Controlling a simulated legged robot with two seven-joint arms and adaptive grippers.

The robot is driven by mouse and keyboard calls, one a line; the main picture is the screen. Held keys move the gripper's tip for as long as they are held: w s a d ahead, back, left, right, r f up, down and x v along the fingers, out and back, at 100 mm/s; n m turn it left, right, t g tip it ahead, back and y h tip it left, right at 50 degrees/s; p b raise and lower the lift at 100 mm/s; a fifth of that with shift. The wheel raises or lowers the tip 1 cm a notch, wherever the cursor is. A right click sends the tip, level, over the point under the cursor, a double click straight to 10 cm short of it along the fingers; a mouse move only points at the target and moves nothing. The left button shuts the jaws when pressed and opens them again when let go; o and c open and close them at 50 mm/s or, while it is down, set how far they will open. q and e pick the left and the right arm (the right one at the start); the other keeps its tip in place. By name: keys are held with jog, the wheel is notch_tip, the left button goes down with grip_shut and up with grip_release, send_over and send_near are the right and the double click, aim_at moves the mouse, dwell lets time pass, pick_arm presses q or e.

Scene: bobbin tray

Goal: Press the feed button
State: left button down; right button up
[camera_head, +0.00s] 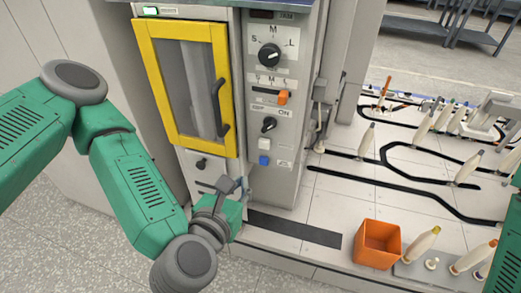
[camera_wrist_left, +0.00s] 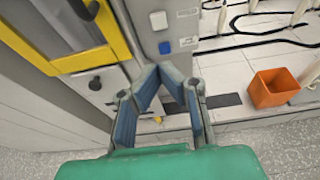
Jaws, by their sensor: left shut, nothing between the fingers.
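The machine's control column (camera_head: 275,100) carries a white square button (camera_head: 264,144) and, just below it, a blue square button (camera_head: 264,160). I cannot read which label names the feed button. In the left wrist view the blue button (camera_wrist_left: 164,47) and the white button (camera_wrist_left: 158,20) lie beyond the fingertips. My left gripper (camera_head: 236,185) is in front of the column's lower part, below and left of the blue button, and appears apart from it. Its fingers come together at the tips (camera_wrist_left: 161,72), shut and empty. My right gripper is not in view.
A yellow-framed door (camera_head: 148,80) with a dark handle is left of the column. Above the buttons are a selector knob (camera_head: 269,55), an orange lever (camera_head: 283,97) and a smaller knob (camera_head: 268,125). An orange bin (camera_head: 377,245) and several bobbins stand on the tiled surface at right.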

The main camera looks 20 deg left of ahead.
aim_at(263, 147)
pick_arm(q)
jog(key=x, duration=0.4)
jog(key=b+x, duration=0.1)
jog(key=x, duration=0.7)
jog(key=shift+w+r, duration=0.2)
jog(key=shift+r, duration=0.05)
jog(key=shift+w, duration=0.8)
jog(key=shift+b, duration=0.3)
